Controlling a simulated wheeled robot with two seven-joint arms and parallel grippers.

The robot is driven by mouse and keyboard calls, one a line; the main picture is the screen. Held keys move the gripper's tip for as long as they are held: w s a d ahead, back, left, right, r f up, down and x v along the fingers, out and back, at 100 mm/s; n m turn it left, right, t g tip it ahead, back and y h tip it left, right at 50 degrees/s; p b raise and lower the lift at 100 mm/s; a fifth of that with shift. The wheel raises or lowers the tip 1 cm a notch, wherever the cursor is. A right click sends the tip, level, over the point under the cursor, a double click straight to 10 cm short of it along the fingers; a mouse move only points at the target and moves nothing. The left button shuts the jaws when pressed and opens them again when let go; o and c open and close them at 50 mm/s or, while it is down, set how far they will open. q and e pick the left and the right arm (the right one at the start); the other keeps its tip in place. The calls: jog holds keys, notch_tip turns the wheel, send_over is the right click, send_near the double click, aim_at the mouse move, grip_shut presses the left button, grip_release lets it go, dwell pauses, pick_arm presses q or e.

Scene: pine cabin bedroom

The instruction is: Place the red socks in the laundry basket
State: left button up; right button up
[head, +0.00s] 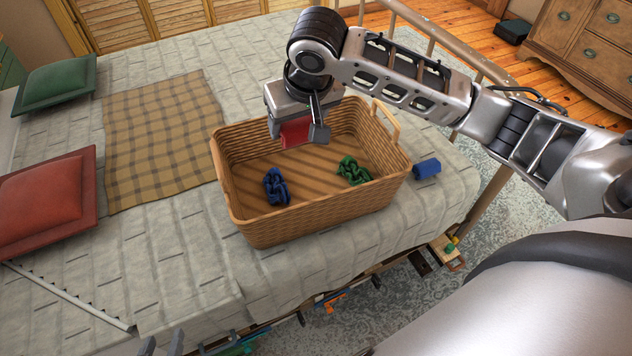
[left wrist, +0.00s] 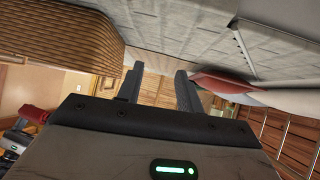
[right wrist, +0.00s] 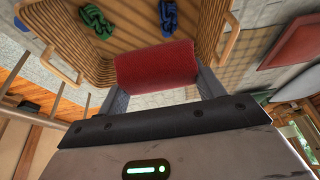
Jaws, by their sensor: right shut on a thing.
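The red socks (head: 295,132) are a rolled bundle held in my right gripper (head: 297,138), which is shut on them. They hang above the far side of the wicker laundry basket (head: 320,219) on the bed. The right wrist view shows the red bundle (right wrist: 157,66) between the fingers, with the basket (right wrist: 75,52) behind it. Crumpled blue socks (head: 276,186) and green socks (head: 352,171) lie inside the basket. My left gripper (left wrist: 158,76) is open and empty, low beside the bed; only its fingertips show at the head view's bottom edge.
A blue rolled bundle (head: 427,168) lies on the bed right of the basket. A plaid blanket (head: 160,140), a red pillow (head: 45,200) and a green pillow (head: 58,82) lie to the left. A bed rail (head: 440,38) runs behind my right arm. The bed in front of the basket is clear.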

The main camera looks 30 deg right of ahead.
jog(key=w+d+f+m+b, duration=0.1)
jog(key=w+d+f+b, duration=0.4)
jog(key=w+f+b, duration=0.45)
jog(key=b, duration=0.3)
send_over(305, 176)
jog(key=s, duration=0.1)
notch_tip(305, 176, down, 8)
jog(key=f, duration=0.4)
jog(key=shift+s+f, duration=0.2)
notch_tip(305, 176, down, 4)
jog(key=shift+r+b, duration=0.1)
jog(key=shift+b, duration=0.5)
jog(key=shift+f, duration=0.55)
pick_arm(q)
notch_tip(305, 176, down, 7)
jog(key=d+t+h, duration=0.1)
jog(key=shift+w+d, duration=0.35)
jog(key=shift+w, duration=0.1)
pick_arm(e)
jog(key=shift+f, duration=0.1)
jog(key=o, duration=0.9)
jog(key=shift+o, duration=0.2)
